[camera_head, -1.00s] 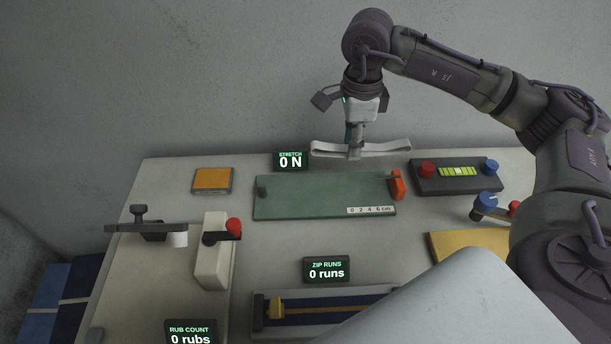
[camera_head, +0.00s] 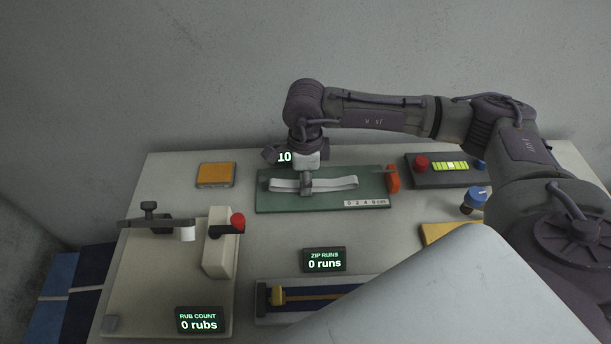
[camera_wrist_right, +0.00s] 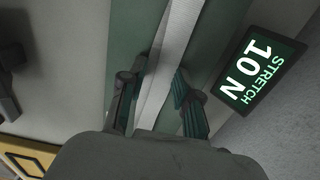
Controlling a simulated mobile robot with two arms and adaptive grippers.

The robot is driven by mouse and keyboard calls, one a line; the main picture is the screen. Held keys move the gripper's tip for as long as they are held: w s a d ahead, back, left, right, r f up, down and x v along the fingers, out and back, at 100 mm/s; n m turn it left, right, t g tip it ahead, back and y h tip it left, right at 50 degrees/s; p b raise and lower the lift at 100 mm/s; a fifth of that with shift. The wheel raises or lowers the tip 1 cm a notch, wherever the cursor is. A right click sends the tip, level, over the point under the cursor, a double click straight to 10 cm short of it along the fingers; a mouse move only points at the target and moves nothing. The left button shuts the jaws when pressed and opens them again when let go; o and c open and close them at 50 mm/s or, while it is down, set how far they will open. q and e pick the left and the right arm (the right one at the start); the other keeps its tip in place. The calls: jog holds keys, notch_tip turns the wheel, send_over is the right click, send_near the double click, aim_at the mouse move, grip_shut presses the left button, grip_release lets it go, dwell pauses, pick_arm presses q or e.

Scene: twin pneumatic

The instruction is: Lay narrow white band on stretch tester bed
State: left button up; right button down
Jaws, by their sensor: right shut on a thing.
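In the right wrist view the band (camera_wrist_right: 176,45) runs between the two fingers (camera_wrist_right: 160,100), over the green bed (camera_wrist_right: 127,45). The stretch display reads 10 N in the right wrist view (camera_wrist_right: 258,72); my wrist partly hides it in the head view. My left gripper is not in view.
An orange pad (camera_head: 215,174) lies left of the bed. A rub tester (camera_head: 217,255) with a red knob stands at front left. A control box (camera_head: 450,168) with red and blue knobs sits at right. The zip runs display (camera_head: 324,260) stands in front.

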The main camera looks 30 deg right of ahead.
jog(key=shift+f, duration=0.2)
jog(key=c, duration=0.8)
grip_release()
jog(key=shift+r, duration=0.1)
jog(key=shift+r, duration=0.15)
notch_tip(320, 180, up, 12)
jog(key=b, duration=0.2)
jog(key=shift+b, duration=0.3)
